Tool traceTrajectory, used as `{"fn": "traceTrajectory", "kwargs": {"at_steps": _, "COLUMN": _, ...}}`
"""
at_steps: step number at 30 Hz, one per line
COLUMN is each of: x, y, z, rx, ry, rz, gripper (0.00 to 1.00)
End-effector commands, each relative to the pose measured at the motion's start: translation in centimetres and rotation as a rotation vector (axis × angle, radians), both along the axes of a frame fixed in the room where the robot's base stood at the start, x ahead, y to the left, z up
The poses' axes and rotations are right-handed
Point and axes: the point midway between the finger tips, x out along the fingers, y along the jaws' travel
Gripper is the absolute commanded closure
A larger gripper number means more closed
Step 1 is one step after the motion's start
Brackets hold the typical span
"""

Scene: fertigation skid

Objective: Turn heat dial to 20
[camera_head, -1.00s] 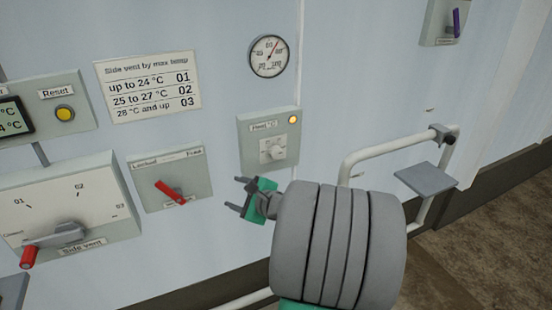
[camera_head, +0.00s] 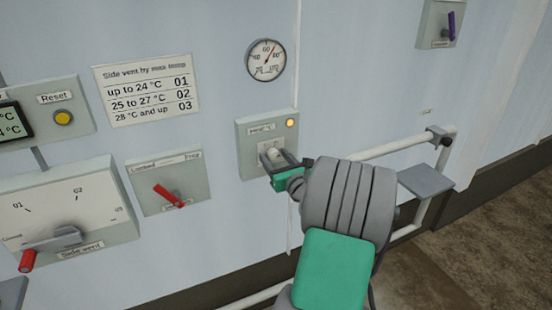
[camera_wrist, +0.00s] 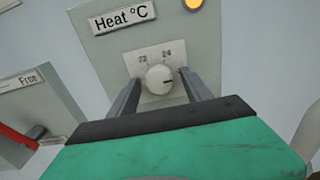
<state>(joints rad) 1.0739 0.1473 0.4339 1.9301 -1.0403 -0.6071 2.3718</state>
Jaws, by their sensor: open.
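The heat dial is a small round white knob (camera_wrist: 159,80) on a pale plate, below the label "Heat °C" (camera_wrist: 121,13). Scale marks 22 and 24 show above the knob; the rest of the scale is hidden. A dark mark on the knob points to the right in the wrist view. My gripper (camera_wrist: 157,85) is open, with one finger on each side of the knob; I cannot tell whether they touch it. In the head view my gripper (camera_head: 285,165) is at the heat box (camera_head: 247,160) and covers part of the dial.
A lit amber lamp (camera_head: 290,123) is on the heat box. To the left is a Locked/Free switch (camera_head: 170,195) with a red handle, then the side vent lever (camera_head: 55,240). A round gauge (camera_head: 265,60) hangs above. A white rail (camera_head: 395,147) is at right.

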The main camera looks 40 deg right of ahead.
Motion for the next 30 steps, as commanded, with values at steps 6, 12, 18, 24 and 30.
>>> {"fn": "traceTrajectory", "kwargs": {"at_steps": 6, "x": -0.03, "y": 0.02, "z": 0.0, "rx": -0.001, "ry": 0.0, "rz": 0.0, "gripper": 0.57}}
{"fn": "traceTrajectory", "kwargs": {"at_steps": 12, "x": -0.04, "y": 0.02, "z": 0.0, "rx": -0.001, "ry": 0.0, "rz": 0.0, "gripper": 0.73}}
{"fn": "traceTrajectory", "kwargs": {"at_steps": 18, "x": -0.04, "y": 0.02, "z": 0.0, "rx": -0.001, "ry": 0.001, "rz": 0.0, "gripper": 0.89}}
{"fn": "traceTrajectory", "kwargs": {"at_steps": 24, "x": -0.04, "y": 0.02, "z": 0.0, "rx": -0.001, "ry": 0.001, "rz": 0.0, "gripper": 1.0}}
{"fn": "traceTrajectory", "kwargs": {"at_steps": 30, "x": -0.04, "y": 0.02, "z": -0.01, "rx": -0.011, "ry": 0.004, "rz": 0.0, "gripper": 1.0}}
